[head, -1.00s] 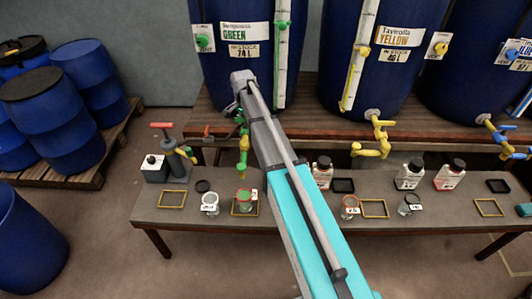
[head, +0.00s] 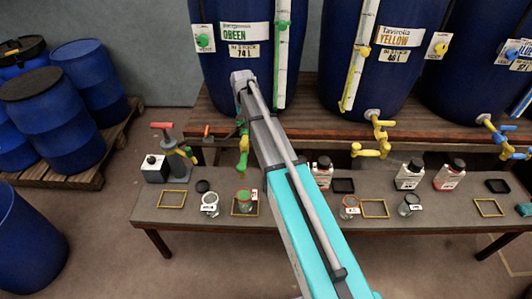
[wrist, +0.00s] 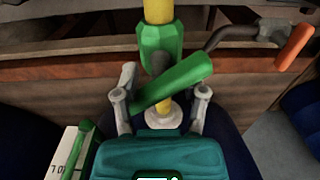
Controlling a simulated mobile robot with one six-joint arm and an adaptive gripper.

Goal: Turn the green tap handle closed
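The green tap handle (wrist: 180,82) lies slantwise across the yellow tap pipe (wrist: 158,12) in the wrist view, at an angle to the pipe. My gripper (wrist: 163,98) has its two grey fingers apart, one on each side of the pipe, with the handle between them. The handle's lower left end is close to the left finger; I cannot tell whether it touches. In the head view the green tap (head: 243,145) shows just left of my arm, under the green vat (head: 220,80). My arm hides part of the tap there, and the fingers are not clearly visible.
An orange-handled lever on a grey pipe (wrist: 294,46) is right of the tap in the wrist view. A jar with green contents (head: 244,196) stands on the bench below the tap. The yellow tap (head: 378,140) is further right.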

